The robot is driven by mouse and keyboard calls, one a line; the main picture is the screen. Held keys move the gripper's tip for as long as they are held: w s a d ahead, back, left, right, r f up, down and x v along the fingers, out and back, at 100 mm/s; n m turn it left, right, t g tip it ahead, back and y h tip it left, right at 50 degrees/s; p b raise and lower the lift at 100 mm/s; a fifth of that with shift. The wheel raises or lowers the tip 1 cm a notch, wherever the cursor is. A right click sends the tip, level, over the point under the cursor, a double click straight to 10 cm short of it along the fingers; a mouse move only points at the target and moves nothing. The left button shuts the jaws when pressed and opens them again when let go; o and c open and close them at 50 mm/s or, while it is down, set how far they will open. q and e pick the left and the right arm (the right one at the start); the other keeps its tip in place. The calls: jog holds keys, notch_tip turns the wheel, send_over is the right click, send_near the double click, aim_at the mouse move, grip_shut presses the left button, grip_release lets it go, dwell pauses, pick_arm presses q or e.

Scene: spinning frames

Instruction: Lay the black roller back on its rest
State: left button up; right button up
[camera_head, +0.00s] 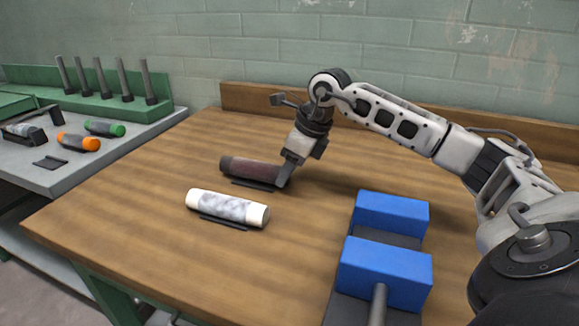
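The black roller (248,168), with dark ends and a reddish-brown middle, lies at the middle of the wooden table, over a flat dark rest (255,185). I cannot tell whether it touches the rest. My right gripper (284,177) points down at the roller's right end, with a dark finger at or against that end. Its other finger is hidden, so I cannot tell whether it grips the roller. My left gripper is not in view.
A white roller (228,207) lies on a dark rest in front. Two blue blocks (391,215) (386,271) stand on dark bases at right. The left grey table holds orange (78,142) and green (104,128) rollers, an empty dark rest (50,163) and a green rack with several pegs (101,76).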

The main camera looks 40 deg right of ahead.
jog(key=shift+o, duration=1.4)
jog(key=p+v, duration=0.1)
jog(key=v, duration=1.5)
